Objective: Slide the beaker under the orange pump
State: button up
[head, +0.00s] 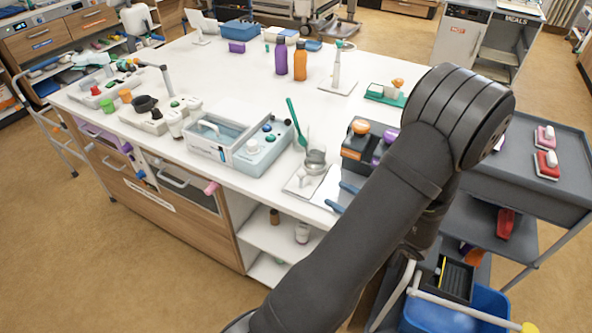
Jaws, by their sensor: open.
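A dark box-like unit with an orange top (361,127) stands near the right front of the white counter, partly hidden behind my arm. It may be the orange pump, but I cannot be sure. A small greyish, shiny cup-like vessel (315,161) stands to its left, near the counter's front edge. It may be the beaker; its material is too small to tell. My dark arm rises across the right front of the view and covers part of the counter. My gripper is not visible.
Purple (281,58) and orange (300,62) bottles stand farther back. A grey cart (525,175) is at right. The counter's middle (230,85) is mostly clear.

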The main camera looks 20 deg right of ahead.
send_over(296, 184)
dwell(0.5)
